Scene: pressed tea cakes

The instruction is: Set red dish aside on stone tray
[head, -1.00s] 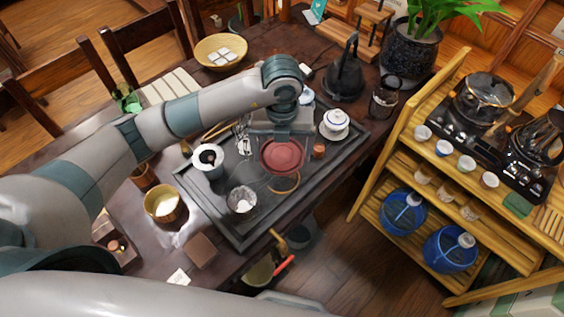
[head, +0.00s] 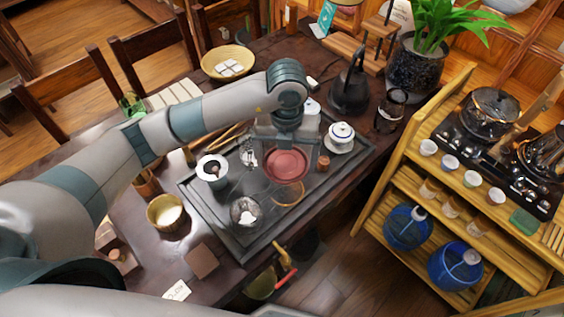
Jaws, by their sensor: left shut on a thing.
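The red dish (head: 287,165) is a round, shallow dish over the right part of the dark stone tray (head: 243,249). My left gripper (head: 284,150) comes down from above at the dish's far edge and is shut on it. The fingertips are partly hidden by the gripper body. I cannot tell whether the dish touches the tray or is held just above it. A tan ring (head: 288,194) lies on the tray just in front of the dish. My right gripper is not in view.
On the tray stand a white lidded cup (head: 340,137), a small brown cup (head: 323,162), a white vessel (head: 212,171) and a glass cup (head: 244,211). A black kettle (head: 349,92) stands behind. A wooden shelf (head: 400,150) is at right. The tray's front right is bare.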

